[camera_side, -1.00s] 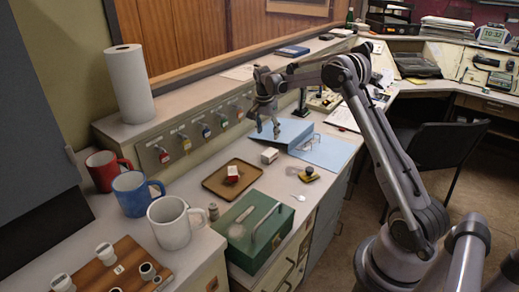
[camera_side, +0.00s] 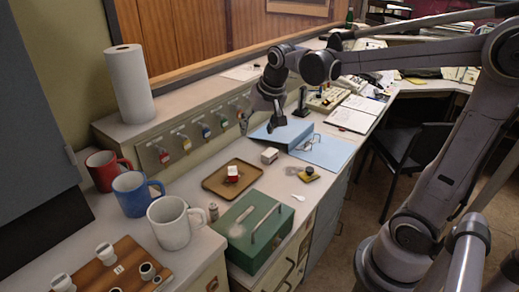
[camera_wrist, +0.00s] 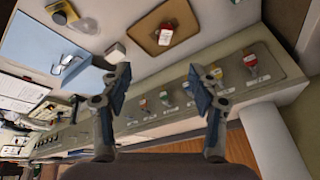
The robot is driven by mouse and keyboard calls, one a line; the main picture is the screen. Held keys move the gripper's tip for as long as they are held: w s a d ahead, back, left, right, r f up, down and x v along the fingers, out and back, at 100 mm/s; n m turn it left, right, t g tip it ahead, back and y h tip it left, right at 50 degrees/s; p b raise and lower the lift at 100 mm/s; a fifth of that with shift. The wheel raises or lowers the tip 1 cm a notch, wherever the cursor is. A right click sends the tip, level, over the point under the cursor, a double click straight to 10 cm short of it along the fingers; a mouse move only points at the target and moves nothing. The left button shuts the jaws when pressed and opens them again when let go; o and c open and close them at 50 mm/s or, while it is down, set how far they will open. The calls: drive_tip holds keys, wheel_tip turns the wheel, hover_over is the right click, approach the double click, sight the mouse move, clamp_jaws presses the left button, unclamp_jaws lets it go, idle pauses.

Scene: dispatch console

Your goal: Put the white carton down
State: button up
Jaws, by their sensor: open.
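The white carton (camera_side: 269,155) is a small white box. It stands on the counter between the brown tray and the blue binder. It also shows in the wrist view (camera_wrist: 115,53), just beyond the left finger. My gripper (camera_side: 258,126) is above the back of the counter, near the key-hook panel, apart from the carton. In the wrist view my gripper (camera_wrist: 160,75) has its two fingers wide apart, with nothing between them.
The brown tray (camera_side: 215,182) holds a red-and-white item. A blue binder (camera_side: 279,134), a green box (camera_side: 244,239), a yellow-and-black object (camera_side: 308,174) and several mugs stand around. Key tags hang on the panel behind. Bare counter lies around the carton.

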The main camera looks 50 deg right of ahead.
drive_tip(key=s+a+f+n+t+y, duration=0.1)
drive_tip(key=s+a+f+n+t, duration=0.1)
drive_tip(key=s+a+f+n, duration=0.2)
drive_tip(key=s+a+n, duration=0.3)
drive_tip(key=s+a, duration=0.2)
drive_tip(key=s, duration=0.3)
drive_tip(key=shift+s+a+t, duration=0.15)
drive_tip(key=shift+s+t, duration=0.15)
drive_tip(key=shift+t, duration=0.1)
drive_tip(key=shift+o, duration=0.3)
